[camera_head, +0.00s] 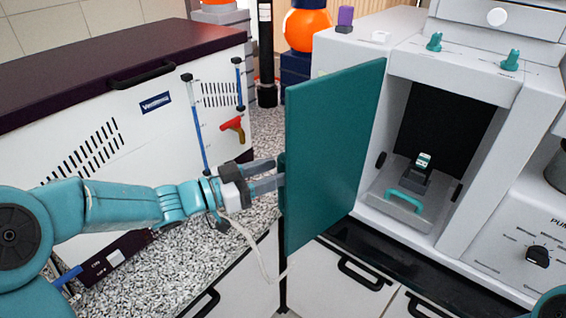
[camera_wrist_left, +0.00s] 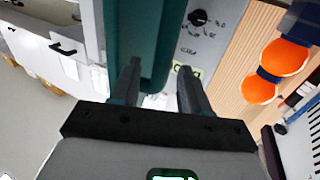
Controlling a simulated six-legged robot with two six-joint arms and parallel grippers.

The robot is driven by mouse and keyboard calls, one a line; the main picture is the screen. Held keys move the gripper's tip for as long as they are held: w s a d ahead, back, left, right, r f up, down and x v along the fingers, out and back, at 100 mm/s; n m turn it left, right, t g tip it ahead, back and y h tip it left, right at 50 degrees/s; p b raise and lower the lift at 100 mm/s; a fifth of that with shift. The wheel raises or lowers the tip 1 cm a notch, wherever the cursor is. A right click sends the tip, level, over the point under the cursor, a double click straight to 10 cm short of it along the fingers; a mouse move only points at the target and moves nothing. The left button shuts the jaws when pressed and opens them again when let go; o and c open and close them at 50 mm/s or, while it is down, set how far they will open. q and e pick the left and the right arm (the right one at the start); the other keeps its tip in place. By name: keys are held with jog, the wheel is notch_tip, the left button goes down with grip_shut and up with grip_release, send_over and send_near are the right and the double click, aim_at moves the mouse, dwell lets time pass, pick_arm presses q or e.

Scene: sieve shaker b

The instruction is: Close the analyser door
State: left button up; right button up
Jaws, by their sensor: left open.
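The analyser (camera_head: 400,55) is a white cabinet at the right of the head view. Its teal door (camera_head: 335,150) stands wide open at the left of the opening, showing the dark chamber. Inside sits a grey tray with a teal handle (camera_head: 405,198) and a small sample holder (camera_head: 424,162). My left gripper (camera_head: 277,175) is at the door's free left edge, its fingers apart. In the left wrist view the left gripper (camera_wrist_left: 160,80) has its fingers spread, with the teal door (camera_wrist_left: 150,30) just ahead. Whether they touch it I cannot tell. My right gripper is out of view.
A white machine with a dark lid (camera_head: 120,60) stands at the left. A red-handled tool (camera_head: 234,127) hangs on its side. Orange flasks (camera_head: 308,30) stand behind. The speckled counter (camera_head: 165,260) lies under my left arm. Another unit with a knob (camera_head: 537,255) stands at the right.

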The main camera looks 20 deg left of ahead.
pick_arm(q)
jog(key=shift+x, duration=1.7)
jog(key=shift+w, duration=0.1)
jog(key=shift+c, duration=0.4)
grip_shut()
